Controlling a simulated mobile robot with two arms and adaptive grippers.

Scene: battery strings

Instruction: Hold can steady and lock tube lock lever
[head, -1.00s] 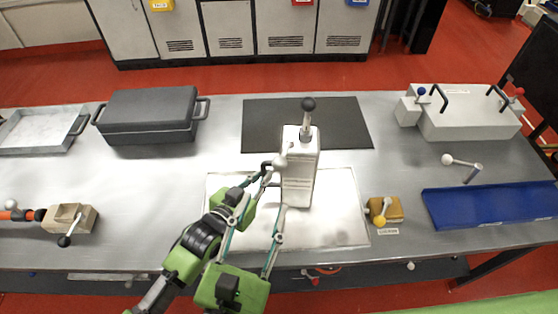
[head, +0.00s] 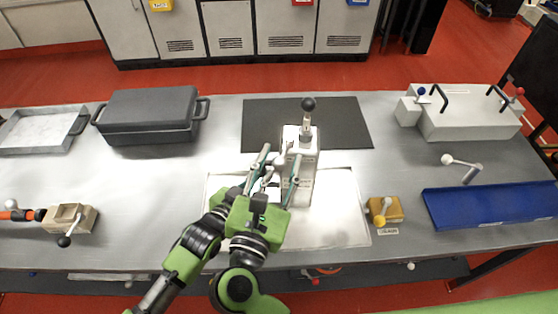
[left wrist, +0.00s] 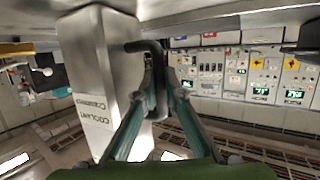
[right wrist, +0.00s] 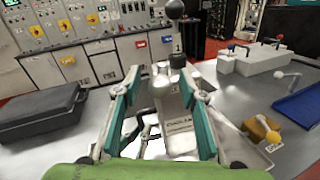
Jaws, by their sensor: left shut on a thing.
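The tall white-grey can (head: 301,178) stands upright on a pale tray (head: 345,215); its coolant label shows in the left wrist view (left wrist: 95,110). A black ball knob (head: 308,104) tops it. My left gripper (left wrist: 160,68) is shut on the can's dark handle (left wrist: 145,46); in the head view it is mostly covered by my right gripper. My right gripper (right wrist: 157,80) is open, its fingers spread on either side of a pale ball-ended lever (right wrist: 160,82) in front of the can. I cannot tell whether a finger touches the lever.
A yellow block with a lever (head: 384,209) and a blue tray (head: 488,205) lie to the right. A dark lidded case (head: 150,115) stands back left, a beige block (head: 70,218) front left. A dark mat (head: 345,120) lies behind the can.

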